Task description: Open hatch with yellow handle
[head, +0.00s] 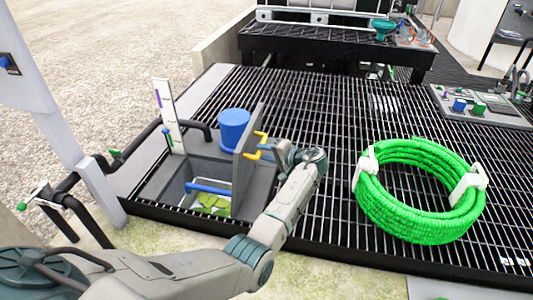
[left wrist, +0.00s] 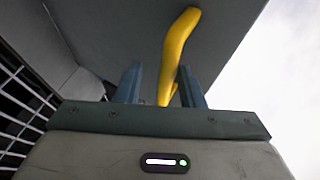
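The grey hatch (head: 246,160) stands up on edge beside a rectangular opening (head: 170,185) in the platform, so the opening is uncovered. Its yellow handle (head: 250,155) is on the panel's right face. In the left wrist view the handle (left wrist: 178,50) runs down between the two fingers. My left gripper (left wrist: 160,85) is at the handle, its fingers apart with a visible gap beside the bar. The hatch's grey face (left wrist: 120,30) fills the upper part of that view. In the head view the fingertips are hard to make out. My right gripper is not in view.
Inside the opening are a blue bar (head: 210,188) and green leafy pieces (head: 214,203). A blue cylinder (head: 233,125) stands behind the hatch. A coiled green hose (head: 420,225) lies on the black grating (head: 330,110) at right. Pipes and a post (head: 100,185) stand at left.

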